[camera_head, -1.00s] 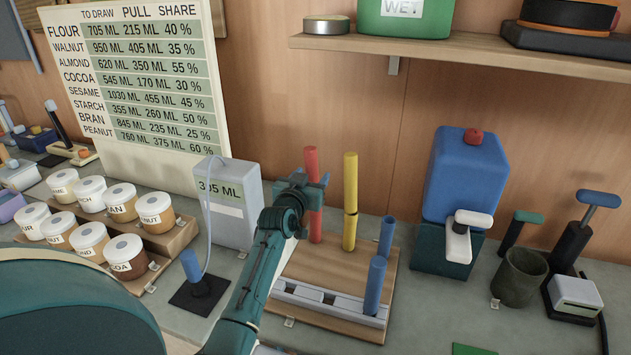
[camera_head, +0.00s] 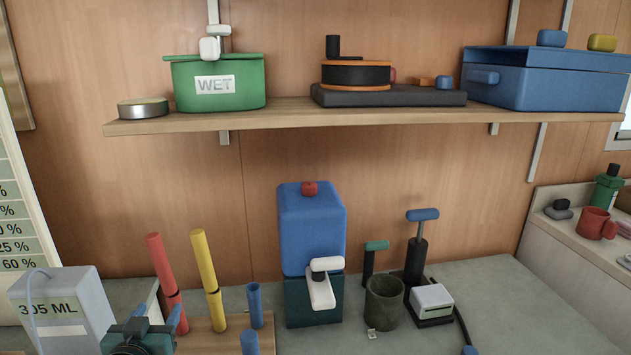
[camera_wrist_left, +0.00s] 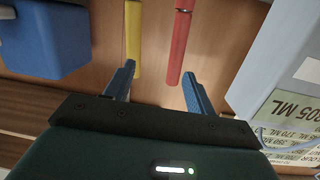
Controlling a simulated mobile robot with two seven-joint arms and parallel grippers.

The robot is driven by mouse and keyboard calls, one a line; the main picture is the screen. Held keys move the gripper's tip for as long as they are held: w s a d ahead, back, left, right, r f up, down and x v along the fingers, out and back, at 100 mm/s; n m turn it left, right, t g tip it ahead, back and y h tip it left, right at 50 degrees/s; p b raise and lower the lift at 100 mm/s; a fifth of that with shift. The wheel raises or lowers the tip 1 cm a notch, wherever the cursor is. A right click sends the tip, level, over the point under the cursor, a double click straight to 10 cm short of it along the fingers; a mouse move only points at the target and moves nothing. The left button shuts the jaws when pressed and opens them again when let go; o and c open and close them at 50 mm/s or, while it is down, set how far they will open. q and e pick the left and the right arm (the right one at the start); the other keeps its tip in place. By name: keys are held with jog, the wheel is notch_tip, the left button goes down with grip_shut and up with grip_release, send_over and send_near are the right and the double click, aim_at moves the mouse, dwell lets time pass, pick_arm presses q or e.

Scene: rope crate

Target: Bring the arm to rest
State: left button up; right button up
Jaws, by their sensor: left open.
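My left gripper (camera_head: 158,316) is at the bottom left of the head view, in front of the red rod (camera_head: 166,276) and beside the grey box reading 305 ML (camera_head: 64,308). In the left wrist view the gripper's two blue fingers (camera_wrist_left: 160,88) are apart with nothing between them. The red rod (camera_wrist_left: 179,45) and the yellow rod (camera_wrist_left: 133,38) show beyond the fingers there. I cannot tell from these views whether a finger touches the red rod. My right gripper is not in view.
The yellow rod (camera_head: 206,273) and blue tubes (camera_head: 255,305) stand close by on a wooden board. A blue dispenser (camera_head: 311,230) and a dark cup (camera_head: 384,302) stand further right. A shelf (camera_head: 290,119) with a green WET bin (camera_head: 216,95) is above.

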pick_arm(q)
jog(key=s+d+f+m+g+h, duration=0.2)
jog(key=s+d+f+h, duration=0.1)
jog(key=s+d+f, duration=0.5)
jog(key=s+d+f+m+g+h+p, duration=0.1)
jog(key=s+d+f+m+g+h, duration=0.1)
jog(key=s+d+f, duration=0.6)
jog(key=s+d+g+h, duration=0.1)
jog(key=s+d, duration=0.3)
jog(key=s, duration=0.2)
jog(key=shift+m+g, duration=0.3)
jog(key=shift+d, duration=0.1)
